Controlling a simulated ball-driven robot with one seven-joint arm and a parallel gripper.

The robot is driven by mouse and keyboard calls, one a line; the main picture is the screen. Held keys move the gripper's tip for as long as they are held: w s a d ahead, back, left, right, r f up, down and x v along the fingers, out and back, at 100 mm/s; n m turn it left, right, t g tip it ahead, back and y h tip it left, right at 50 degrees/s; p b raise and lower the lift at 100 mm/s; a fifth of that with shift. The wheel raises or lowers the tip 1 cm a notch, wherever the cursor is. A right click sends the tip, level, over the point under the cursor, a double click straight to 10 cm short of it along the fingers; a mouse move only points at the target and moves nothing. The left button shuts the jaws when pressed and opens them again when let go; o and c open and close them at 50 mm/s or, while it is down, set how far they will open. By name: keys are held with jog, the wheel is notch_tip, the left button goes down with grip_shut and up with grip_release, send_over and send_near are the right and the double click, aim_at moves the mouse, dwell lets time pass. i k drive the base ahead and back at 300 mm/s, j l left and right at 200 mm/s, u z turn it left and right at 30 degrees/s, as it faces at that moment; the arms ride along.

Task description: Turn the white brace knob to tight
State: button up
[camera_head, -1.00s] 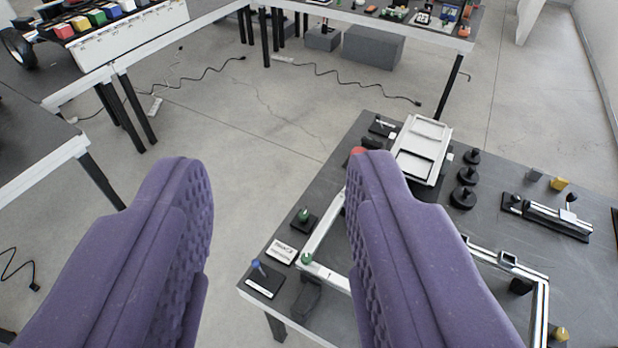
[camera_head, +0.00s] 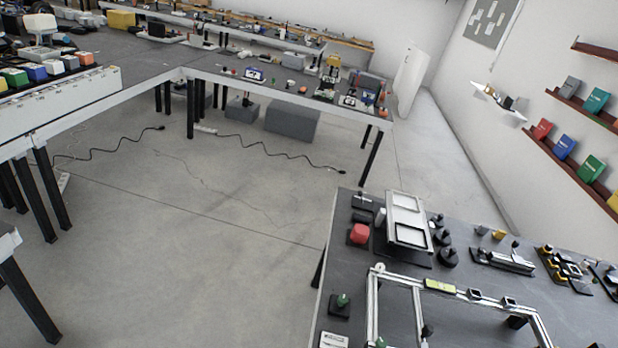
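A chassis frame of pale rails (camera_head: 372,300) lies on the dark table at lower right, partly cut off by the bottom edge. A small white rounded piece (camera_head: 379,268) sits at its far left corner. My gripper is out of view.
The table (camera_head: 335,255) also holds a white panel (camera_head: 408,218), a red block (camera_head: 359,234), a green-topped knob (camera_head: 342,300) and black round parts (camera_head: 448,257). Open floor (camera_head: 220,230) lies to the left. Wall shelves (camera_head: 570,165) stand at right.

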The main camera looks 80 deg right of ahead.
aim_at(380, 267)
jog(key=i+j, duration=0.15)
jog(key=i, duration=0.8)
jog(key=i+z, duration=0.3)
jog(key=z, duration=0.15)
jog(key=i+z, duration=0.4)
jog(key=i+j+z, duration=0.15)
jog(key=z, duration=0.3)
jog(key=i+l+z, duration=0.15)
jog(key=z, duration=0.25)
jog(key=i+z, duration=0.25)
jog(key=z, duration=0.15)
jog(key=i+z, duration=0.25)
jog(key=z, duration=0.15)
jog(key=i+z, duration=0.2)
jog(key=z, duration=0.15)
jog(key=i+l+z, duration=0.15)
jog(key=i, duration=0.2)
jog(key=i+l+z, duration=0.15)
jog(key=i, duration=0.25)
jog(key=l, duration=0.1)
